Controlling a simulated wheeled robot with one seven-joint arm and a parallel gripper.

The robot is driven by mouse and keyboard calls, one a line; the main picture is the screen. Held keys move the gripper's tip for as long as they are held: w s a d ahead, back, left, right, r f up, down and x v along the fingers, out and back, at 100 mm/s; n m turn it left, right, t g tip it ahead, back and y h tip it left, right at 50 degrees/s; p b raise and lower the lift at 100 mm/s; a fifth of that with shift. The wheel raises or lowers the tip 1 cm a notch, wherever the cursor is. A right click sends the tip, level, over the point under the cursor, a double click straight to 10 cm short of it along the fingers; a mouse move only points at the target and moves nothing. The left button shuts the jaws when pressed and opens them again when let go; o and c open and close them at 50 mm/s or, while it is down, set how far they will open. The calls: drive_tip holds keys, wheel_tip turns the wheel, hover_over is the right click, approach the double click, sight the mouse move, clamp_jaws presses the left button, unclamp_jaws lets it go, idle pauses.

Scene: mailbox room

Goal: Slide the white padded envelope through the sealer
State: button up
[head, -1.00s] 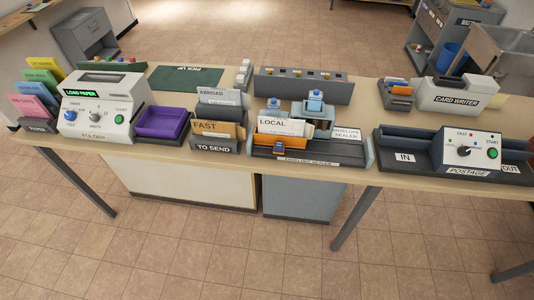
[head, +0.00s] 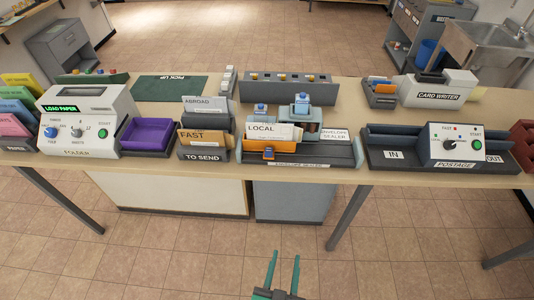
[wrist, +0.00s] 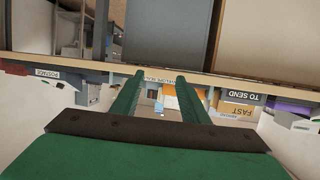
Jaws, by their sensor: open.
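The envelope sealer (head: 345,152) is a grey unit at the middle of the table, with blue knobs on top. A flat white piece marked LOCAL (head: 262,132) stands upright at its left part, above an orange part (head: 284,147). I cannot tell whether this white piece is the padded envelope. My gripper (head: 286,254) has green fingers, is open and empty, and is in front of the table, well apart from the sealer. In the wrist view its fingers (wrist: 160,80) point towards the table edge, with the sealer's label (wrist: 157,78) beyond, upside down.
The TO SEND rack (head: 203,155) with ABROAD and FAST cards stands left of the sealer. Further left are a purple tray (head: 149,137) and the folder machine (head: 88,120). The postage machine (head: 452,145) stands right. Cabinets (head: 295,201) are under the table; the floor in front is clear.

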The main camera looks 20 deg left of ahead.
drive_tip(key=w+a+r+n+y, duration=0.1)
drive_tip(key=w+a, duration=0.2)
drive_tip(key=w, duration=0.2)
drive_tip(key=w+a+r, duration=0.2)
drive_tip(key=w, duration=0.4)
drive_tip(key=n+g+y, duration=0.1)
drive_tip(key=g, duration=0.1)
approach(268, 153)
drive_tip(key=x, duration=0.9)
drive_tip(key=shift+w+f, duration=0.1)
drive_tip(key=shift+w, duration=0.2)
drive_tip(key=shift+c, duration=0.3)
clamp_jaws()
